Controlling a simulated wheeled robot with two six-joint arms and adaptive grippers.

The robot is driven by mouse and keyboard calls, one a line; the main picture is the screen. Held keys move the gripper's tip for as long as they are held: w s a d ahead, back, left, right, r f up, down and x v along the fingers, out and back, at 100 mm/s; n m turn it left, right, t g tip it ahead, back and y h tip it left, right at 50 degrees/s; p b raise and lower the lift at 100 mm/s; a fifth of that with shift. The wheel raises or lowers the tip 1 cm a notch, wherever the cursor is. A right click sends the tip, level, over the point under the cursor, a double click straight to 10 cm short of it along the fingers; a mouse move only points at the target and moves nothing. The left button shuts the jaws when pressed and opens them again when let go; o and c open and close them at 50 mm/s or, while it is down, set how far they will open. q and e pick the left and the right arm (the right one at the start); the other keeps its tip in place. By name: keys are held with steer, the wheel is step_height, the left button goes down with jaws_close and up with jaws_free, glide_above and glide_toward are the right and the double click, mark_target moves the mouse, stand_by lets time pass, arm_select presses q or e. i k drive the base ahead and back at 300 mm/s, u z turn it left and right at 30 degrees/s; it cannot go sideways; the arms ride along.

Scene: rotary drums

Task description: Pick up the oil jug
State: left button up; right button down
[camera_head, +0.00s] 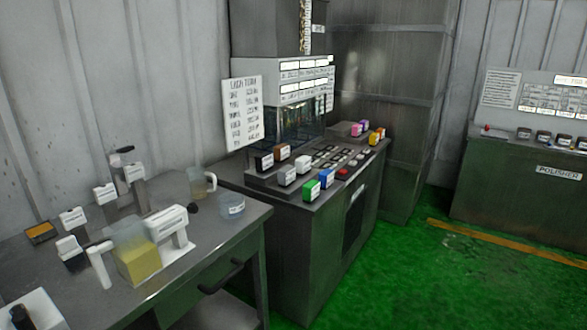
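A clear jug with yellow liquid in its lower part, which looks like the oil jug (139,264), stands upright on the dark metal table (230,243) at the lower left. Its white handle is on its left side. A white labelled object stands close beside it on the right; I cannot tell whether they touch. A second clear jug (197,185) with a pale handle stands at the table's back edge; it seems to hold a little brownish liquid. Neither of my grippers is in view.
A small round labelled container (231,206) sits near the table's right corner. Several white and black labelled items (73,219) crowd the table's left and back. A control cabinet (300,240) with coloured blocks adjoins on the right. The green floor (420,270) beyond is clear.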

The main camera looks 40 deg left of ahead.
mark_target(196, 175)
steer(key=i, duration=1.5)
steer(key=u, duration=0.6)
steer(key=i, duration=0.8)
steer(key=u, duration=0.8)
